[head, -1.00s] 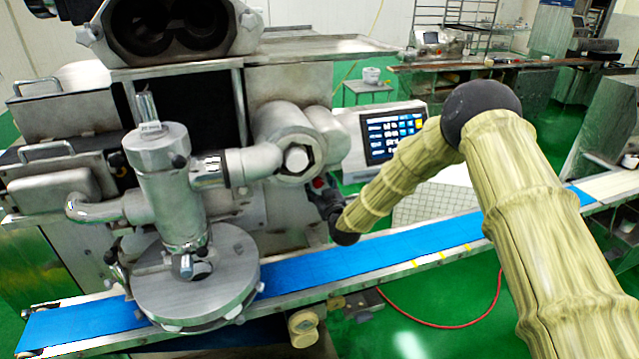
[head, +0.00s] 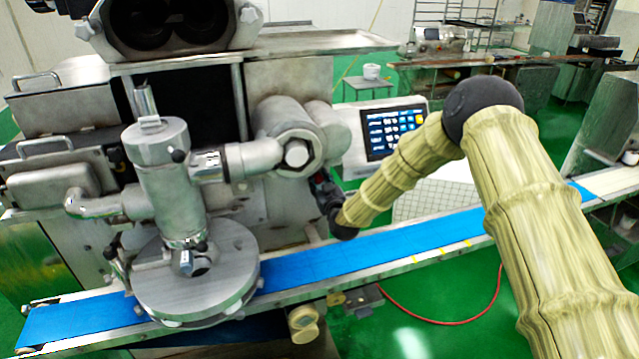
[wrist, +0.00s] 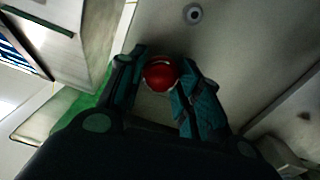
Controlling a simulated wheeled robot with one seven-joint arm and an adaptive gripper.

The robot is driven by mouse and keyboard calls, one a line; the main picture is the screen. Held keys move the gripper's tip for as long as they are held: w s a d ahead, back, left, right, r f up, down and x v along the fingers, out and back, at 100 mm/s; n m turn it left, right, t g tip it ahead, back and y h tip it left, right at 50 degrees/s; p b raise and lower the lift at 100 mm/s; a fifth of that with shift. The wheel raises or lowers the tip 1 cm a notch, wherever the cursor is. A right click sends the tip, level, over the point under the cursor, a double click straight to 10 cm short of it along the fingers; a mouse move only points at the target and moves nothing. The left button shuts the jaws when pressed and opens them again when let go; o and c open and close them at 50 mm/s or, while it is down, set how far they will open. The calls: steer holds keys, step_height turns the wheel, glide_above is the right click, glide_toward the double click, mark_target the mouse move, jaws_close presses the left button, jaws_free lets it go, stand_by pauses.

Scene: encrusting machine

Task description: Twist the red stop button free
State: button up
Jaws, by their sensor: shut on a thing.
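The red stop button (wrist: 160,74) is a round red knob on the grey metal face of the machine, in the middle of the wrist view. My gripper (wrist: 157,86) has a finger on each side of it and is shut on it. In the head view my gripper (head: 322,190) is against the machine's front, below the round metal housing.
The blue conveyor belt (head: 390,243) runs below my gripper. The control screen (head: 393,132) stands to the right of the housing, close to my forearm. A round metal hole or fitting (wrist: 193,13) is on the panel above the button. The metal nozzle cylinder (head: 165,185) stands at left.

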steer(key=m+b, duration=0.1)
steer(key=b, duration=0.1)
steer(key=shift+d+f+m+b, duration=0.1)
steer(key=shift+f+m+b, duration=0.1)
steer(key=shift+m+b, duration=0.2)
steer(key=m+b, duration=0.2)
steer(key=b, duration=0.1)
steer(key=m+b, duration=0.3)
steer(key=shift+w+d+r+b, duration=0.1)
steer(key=shift+r+b, duration=0.15)
steer(key=shift+b, duration=0.05)
steer(key=shift+m, duration=0.3)
steer(key=shift+r+b, duration=0.15)
steer(key=shift+b, duration=0.2)
steer(key=o, duration=1)
steer(key=shift+o, duration=0.2)
steer(key=shift+f, duration=0.2)
